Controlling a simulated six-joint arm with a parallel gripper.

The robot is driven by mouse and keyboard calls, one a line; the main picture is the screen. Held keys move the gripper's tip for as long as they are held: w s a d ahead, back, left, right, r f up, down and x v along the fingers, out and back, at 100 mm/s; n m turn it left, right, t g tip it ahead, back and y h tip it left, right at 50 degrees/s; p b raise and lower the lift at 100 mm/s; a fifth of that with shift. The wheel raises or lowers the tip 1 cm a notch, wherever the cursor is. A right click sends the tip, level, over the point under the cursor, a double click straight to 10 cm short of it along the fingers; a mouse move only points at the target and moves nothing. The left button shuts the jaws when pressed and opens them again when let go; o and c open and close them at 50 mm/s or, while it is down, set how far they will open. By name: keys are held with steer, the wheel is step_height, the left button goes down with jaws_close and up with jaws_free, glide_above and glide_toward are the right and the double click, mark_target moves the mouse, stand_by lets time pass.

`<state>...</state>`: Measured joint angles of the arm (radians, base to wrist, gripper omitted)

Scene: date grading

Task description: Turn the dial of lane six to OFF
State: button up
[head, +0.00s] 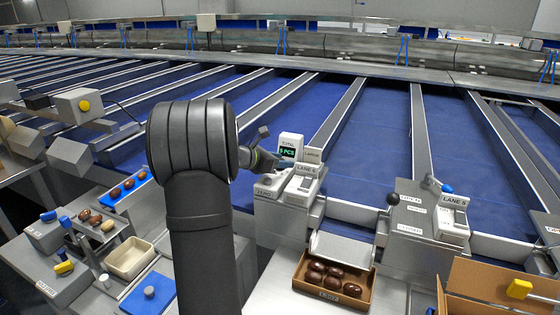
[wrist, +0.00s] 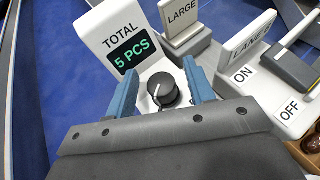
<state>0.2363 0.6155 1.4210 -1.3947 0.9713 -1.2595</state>
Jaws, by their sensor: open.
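A black round dial (wrist: 161,92) with a white pointer line sits on a pale housing in the wrist view. The line points roughly up the picture, towards the "TOTAL 5 PCS" display (wrist: 130,50). My gripper (wrist: 163,88) is open, with one blue finger on each side of the dial; contact cannot be told. In the head view my gripper (head: 264,160) is at the lane station left of centre, and my arm hides part of it. A white box with a lane sign (wrist: 249,38) carries ON and OFF labels (wrist: 266,91); its lane number is hard to read.
A "LARGE" sign (wrist: 183,16) stands close behind the dial. A lane 5 station (head: 440,205) stands to the right. A carton of dates (head: 334,287) lies in front, and blue lanes (head: 380,125) stretch behind.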

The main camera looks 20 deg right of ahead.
steer(key=c, duration=1)
steer(key=shift+m+g, duration=1.6)
steer(key=shift+g, duration=0.3)
steer(key=shift+o, duration=0.2)
steer(key=shift+c, duration=0.2)
steer(key=o, duration=1)
steer(key=v, duration=1.7)
steer(key=shift+a, duration=0.3)
